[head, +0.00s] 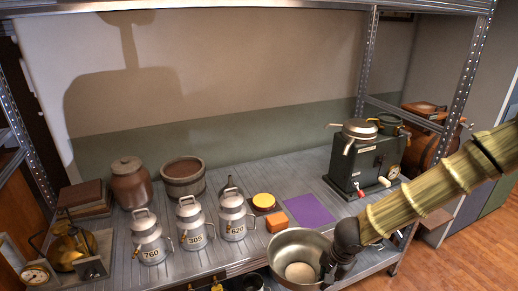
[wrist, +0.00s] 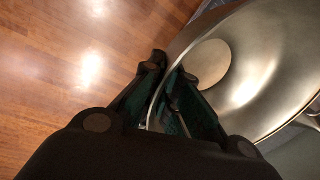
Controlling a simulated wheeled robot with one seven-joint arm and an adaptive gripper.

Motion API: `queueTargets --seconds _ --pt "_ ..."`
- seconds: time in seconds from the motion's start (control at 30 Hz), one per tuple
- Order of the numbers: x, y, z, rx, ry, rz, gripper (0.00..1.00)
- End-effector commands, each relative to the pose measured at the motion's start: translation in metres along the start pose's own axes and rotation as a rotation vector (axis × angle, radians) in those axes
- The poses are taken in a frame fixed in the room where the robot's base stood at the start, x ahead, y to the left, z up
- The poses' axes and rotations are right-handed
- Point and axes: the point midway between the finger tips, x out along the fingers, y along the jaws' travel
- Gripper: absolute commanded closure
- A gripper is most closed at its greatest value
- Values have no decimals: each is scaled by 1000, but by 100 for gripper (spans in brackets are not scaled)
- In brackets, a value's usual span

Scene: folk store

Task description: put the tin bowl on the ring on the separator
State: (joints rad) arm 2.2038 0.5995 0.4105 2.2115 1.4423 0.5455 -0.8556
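The tin bowl (head: 292,246) is wide, silvery and open-topped, at the shelf's front edge in the head view. My gripper (head: 330,266) is at its right side. In the wrist view my gripper (wrist: 168,92) has its two fingers on either side of the rim of the bowl (wrist: 262,75), shut on it. I cannot tell how far the bowl is above the shelf. The separator (head: 352,172) looks like a dark green box with a dial and red and white knobs, at the right of the shelf. A silvery round part (head: 360,128), perhaps the ring, sits on top.
Three numbered milk cans (head: 148,240), a brown jar (head: 130,184) and a wooden tub (head: 183,177) stand to the left. A purple mat (head: 309,210), an orange block (head: 277,222) and a yellow round piece (head: 263,201) lie behind the bowl. A metal post (head: 463,80) rises at the right.

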Motion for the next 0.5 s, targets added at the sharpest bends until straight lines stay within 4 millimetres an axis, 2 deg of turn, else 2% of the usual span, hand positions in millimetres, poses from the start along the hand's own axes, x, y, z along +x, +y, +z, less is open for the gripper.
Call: queueTargets --seconds 0.5 --pt "20 -9 7 -492 -84 -1 100"
